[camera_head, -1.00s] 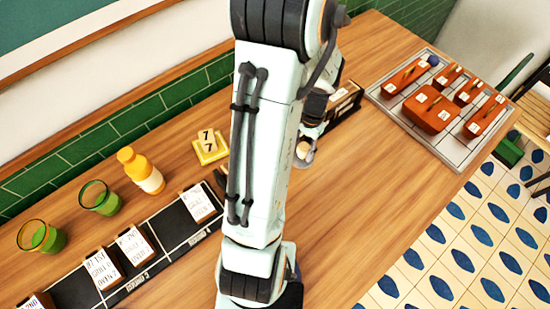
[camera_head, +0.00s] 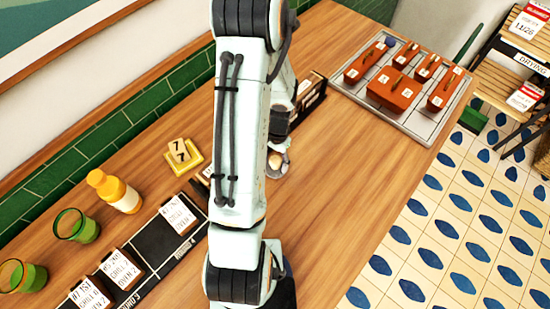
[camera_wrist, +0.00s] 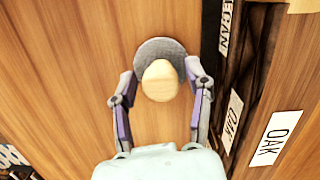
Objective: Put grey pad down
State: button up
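The grey pad (camera_wrist: 148,47) is a round grey disc with a pale wooden knob (camera_wrist: 161,80) on top. In the wrist view it lies flat, seemingly on the wooden table. My gripper (camera_wrist: 159,72) is open, with one finger on each side of the knob and visible gaps between them. The right fingertip is close to the pad's rim; I cannot tell whether it touches. In the head view the pad (camera_head: 279,173) shows just right of my arm, and my gripper is mostly hidden behind the arm.
A dark rack (camera_head: 312,95) with labels, "OAK" among them, stands close to the pad. A grey tray (camera_head: 430,128) with several orange blocks is at the back right. A yellow bottle (camera_head: 115,191), green glasses (camera_head: 76,226) and a black card board (camera_head: 150,245) are left. Bare table lies right.

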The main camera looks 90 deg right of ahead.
notch_tip(320, 180, up, 12)
jog(key=d, duration=0.1)
jog(key=w+a+r+n, duration=0.3)
jog(key=w+a+n, duration=0.15)
jog(key=w, duration=0.45)
jog(key=w+a+r+n, duration=0.35)
jog(key=w+n, duration=0.25)
jog(key=w, duration=0.3)
jog(key=w+a+r+n, duration=0.1)
jog(key=w+a+n, duration=0.1)
jog(key=a+n, duration=0.2)
jog(key=w+a+r+n, duration=0.2)
jog(key=a+n, duration=0.3)
jog(key=a, duration=0.6)
jog(key=shift+w+g, duration=0.2)
jog(key=shift+g, duration=0.1)
jog(key=shift+o, duration=0.6)
jog(key=s+a+n, duration=0.3)
jog(key=a+n, duration=0.3)
jog(key=shift+a+r, duration=0.35)
jog(key=shift+s+a+n, duration=0.25)
jog(key=shift+a+n, duration=0.05)
jog(key=shift+n, duration=0.05)
